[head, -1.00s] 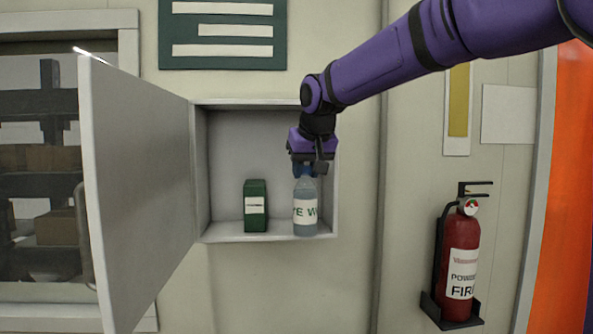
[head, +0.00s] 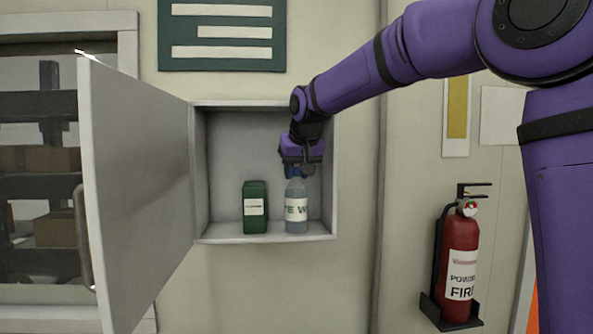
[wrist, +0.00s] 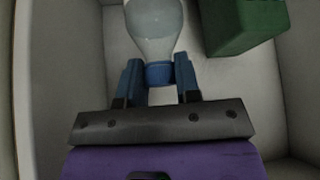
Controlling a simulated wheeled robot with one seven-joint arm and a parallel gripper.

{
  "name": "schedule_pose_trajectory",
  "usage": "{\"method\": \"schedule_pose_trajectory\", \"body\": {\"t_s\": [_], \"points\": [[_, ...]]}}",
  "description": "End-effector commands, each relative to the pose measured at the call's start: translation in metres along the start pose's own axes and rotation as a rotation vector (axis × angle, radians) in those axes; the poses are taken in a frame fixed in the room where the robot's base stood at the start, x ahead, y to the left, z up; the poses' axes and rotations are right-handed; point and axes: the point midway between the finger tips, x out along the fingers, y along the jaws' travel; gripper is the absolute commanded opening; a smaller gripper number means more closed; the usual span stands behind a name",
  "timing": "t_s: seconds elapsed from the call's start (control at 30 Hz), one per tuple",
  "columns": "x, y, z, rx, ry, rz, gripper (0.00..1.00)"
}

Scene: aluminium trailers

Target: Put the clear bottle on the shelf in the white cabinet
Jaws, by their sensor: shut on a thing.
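The clear bottle (head: 296,208), with a blue cap and a white label, is upright inside the white cabinet (head: 265,239), to the right of the green box. Its base appears at the shelf floor; I cannot tell whether it touches. My gripper (head: 294,172) is above it, shut on its cap end. In the wrist view, the blue fingers (wrist: 159,78) are on either side of the blue cap, and the clear bottle (wrist: 156,25) extends beyond them, cut off by the frame edge.
The cabinet door (head: 140,195) stands open on the left. A green box (head: 255,207) stands on the shelf left of the bottle, with a small gap. The cabinet's right wall is close beside the bottle. A fire extinguisher (head: 459,262) hangs on the wall at right.

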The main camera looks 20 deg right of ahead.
Motion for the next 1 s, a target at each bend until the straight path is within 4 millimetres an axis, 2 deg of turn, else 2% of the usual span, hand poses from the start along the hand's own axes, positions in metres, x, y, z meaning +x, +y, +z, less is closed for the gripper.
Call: {"method": "schedule_pose_trajectory", "body": {"t_s": [0.03,0.07,0.1,0.17,0.53,0.67,0.83,1.0], "points": [[0.001,0.0,0.001,0.0,0.0,0.0,0.0],[0.001,0.0,0.001,0.0,-0.001,0.0,0.35],[0.001,0.0,0.001,0.0,-0.001,0.0,0.44],[0.001,0.0,0.001,0.0,-0.001,0.0,0.56],[-0.004,0.0,-0.001,0.0,0.002,0.0,0.56],[-0.021,0.0,-0.001,0.0,0.003,0.0,0.56],[-0.056,0.0,-0.001,0.0,0.004,0.0,0.56],[-0.073,0.0,0.029,0.0,0.001,0.0,0.56]]}}
